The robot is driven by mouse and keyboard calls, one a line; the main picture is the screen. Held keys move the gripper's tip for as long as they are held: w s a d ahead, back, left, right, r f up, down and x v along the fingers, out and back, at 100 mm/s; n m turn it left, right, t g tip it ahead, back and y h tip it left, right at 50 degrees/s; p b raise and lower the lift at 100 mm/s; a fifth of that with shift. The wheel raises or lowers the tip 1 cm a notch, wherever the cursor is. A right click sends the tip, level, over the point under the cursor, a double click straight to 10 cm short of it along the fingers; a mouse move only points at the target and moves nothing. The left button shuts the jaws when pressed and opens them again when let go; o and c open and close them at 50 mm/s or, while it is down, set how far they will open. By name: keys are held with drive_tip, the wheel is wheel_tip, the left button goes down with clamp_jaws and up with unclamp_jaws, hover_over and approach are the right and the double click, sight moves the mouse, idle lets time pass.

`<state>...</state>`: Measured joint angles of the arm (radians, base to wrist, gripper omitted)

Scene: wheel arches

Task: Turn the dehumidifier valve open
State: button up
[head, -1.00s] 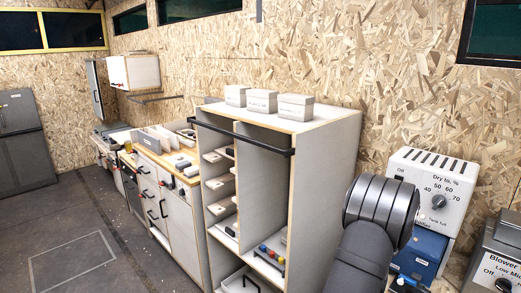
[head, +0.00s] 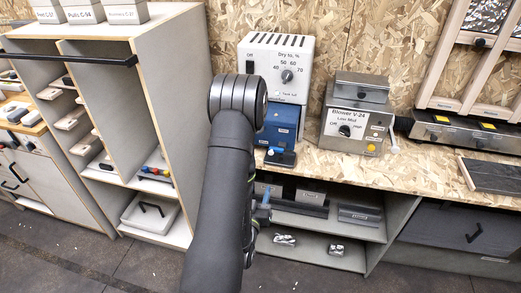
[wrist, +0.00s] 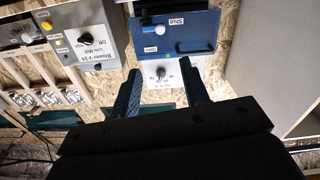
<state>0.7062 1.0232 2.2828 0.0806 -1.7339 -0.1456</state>
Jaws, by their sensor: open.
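The dehumidifier (head: 306,62) is a white box with a "Dry to, %" dial, standing on a blue tank (head: 285,118). In the wrist view, which is roughly upside down, the blue tank front (wrist: 203,25) carries a pale knob (wrist: 160,29) between labels reading "Shut" and "Open". It appears to be the valve; its exact setting is unclear. My gripper (wrist: 160,75) is open and empty, its two blue fingers apart from the tank. In the head view my arm covers part of the unit and most of the gripper.
A grey blower box (head: 352,125) stands right of the dehumidifier on the wooden counter (head: 420,160). A small dark item with a blue part (head: 281,157) lies in front of the tank. A tall shelf unit (head: 165,70) stands at left. Shelves below the counter hold boxes.

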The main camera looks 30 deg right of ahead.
sight(271, 154)
drive_tip(key=x, duration=1.7)
clamp_jaws()
